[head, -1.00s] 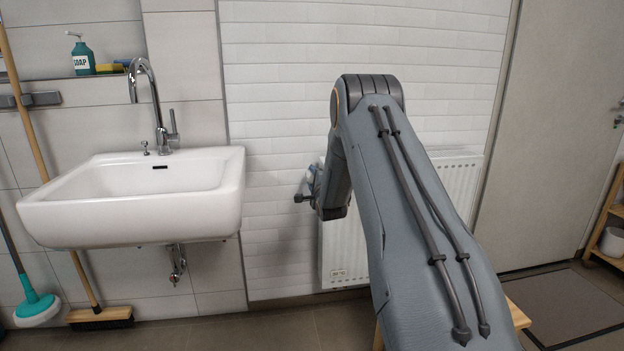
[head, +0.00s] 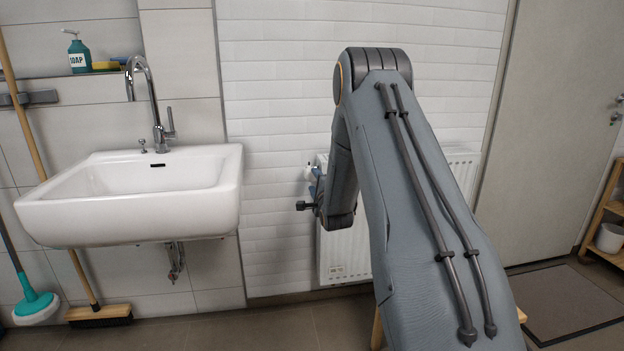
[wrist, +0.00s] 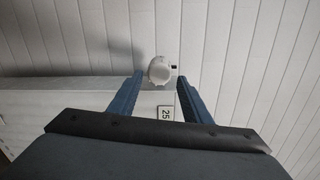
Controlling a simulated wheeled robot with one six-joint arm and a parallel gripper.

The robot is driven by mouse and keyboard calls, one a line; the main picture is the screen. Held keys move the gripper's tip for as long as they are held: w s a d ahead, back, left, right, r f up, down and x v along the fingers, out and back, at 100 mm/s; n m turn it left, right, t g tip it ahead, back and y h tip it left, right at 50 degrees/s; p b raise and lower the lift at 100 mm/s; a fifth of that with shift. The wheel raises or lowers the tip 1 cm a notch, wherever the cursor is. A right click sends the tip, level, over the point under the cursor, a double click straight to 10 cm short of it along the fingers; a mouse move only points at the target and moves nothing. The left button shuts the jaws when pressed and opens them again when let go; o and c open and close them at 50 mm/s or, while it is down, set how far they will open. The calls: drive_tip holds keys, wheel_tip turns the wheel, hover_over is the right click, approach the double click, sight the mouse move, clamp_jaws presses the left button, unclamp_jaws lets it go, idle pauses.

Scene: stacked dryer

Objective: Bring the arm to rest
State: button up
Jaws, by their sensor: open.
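My gripper (wrist: 160,76) is open in the wrist view, its two blue fingers apart with nothing held. A white round knob (wrist: 159,69) shows between the fingertips; I cannot tell how far beyond them it lies. In the head view my raised, bent arm covers most of the gripper, and only a bit of blue finger (head: 318,184) shows left of the forearm. The white radiator (head: 455,172) is on the wall behind my arm, largely hidden by it. Its pale side also shows in the wrist view, with a small "25" display (wrist: 165,112).
A white sink (head: 140,200) with a chrome tap (head: 157,110) is on the wall at left. A door (head: 555,130) and a wooden shelf (head: 603,215) are at right.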

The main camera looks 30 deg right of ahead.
drive_tip(key=shift+s+a, duration=0.1)
drive_tip(key=shift+s, duration=0.35)
drive_tip(key=s+a+r+n+g+y, duration=0.15)
drive_tip(key=s+a+n+g, duration=0.35)
drive_tip(key=s+a, duration=0.5)
drive_tip(key=s+a+r+n+g+y, duration=0.15)
drive_tip(key=s+a+n+g, duration=0.25)
drive_tip(key=s+a+n, duration=0.6)
drive_tip(key=s+a+n+g+y, duration=0.1)
drive_tip(key=s+a+n+g, duration=0.25)
drive_tip(key=s, duration=0.65)
drive_tip(key=s+a+n+g, duration=0.2)
drive_tip(key=s+a+n, duration=0.15)
drive_tip(key=s, duration=0.65)
drive_tip(key=s+a+n+g+y, duration=0.1)
drive_tip(key=s+a+n+g, duration=0.3)
drive_tip(key=s, duration=0.7)
drive_tip(key=d+r+m+t+h+p, duration=0.1)
drive_tip(key=d+r+m+p, duration=0.2)
drive_tip(key=p, duration=1)
wheel_tip(320, 180, up, 4)
drive_tip(key=shift+w+d+r+m, duration=0.2)
drive_tip(key=shift+d+m, duration=0.1)
drive_tip(key=shift+d, duration=0.7)
